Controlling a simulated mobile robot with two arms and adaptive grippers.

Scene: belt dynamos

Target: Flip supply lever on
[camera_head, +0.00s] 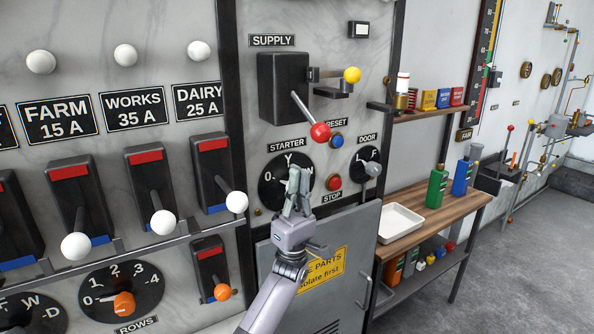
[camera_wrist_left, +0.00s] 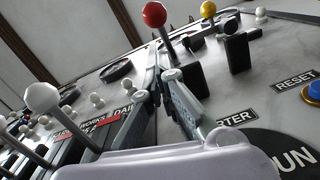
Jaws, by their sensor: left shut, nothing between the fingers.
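The supply lever is a metal rod with a red ball (camera_head: 320,132) on a black box (camera_head: 284,88) under the SUPPLY label (camera_head: 272,40). The rod slants down and right, so the ball hangs low. My left gripper (camera_head: 298,172) is shut and empty in front of the STARTER dial (camera_head: 276,182), below the ball and apart from it in the head view. In the left wrist view the red ball (camera_wrist_left: 154,14) shows beyond my fingers (camera_wrist_left: 160,72); the gap in depth is hard to tell. My right gripper is not in view.
A yellow-knobbed latch (camera_head: 352,75) sticks out right of the supply box. RESET (camera_head: 337,140) and STOP (camera_head: 333,182) buttons and a DOOR knob (camera_head: 373,169) sit nearby. White-knobbed feeder levers (camera_head: 236,202) project at left. A wooden bench (camera_head: 425,228) stands at right.

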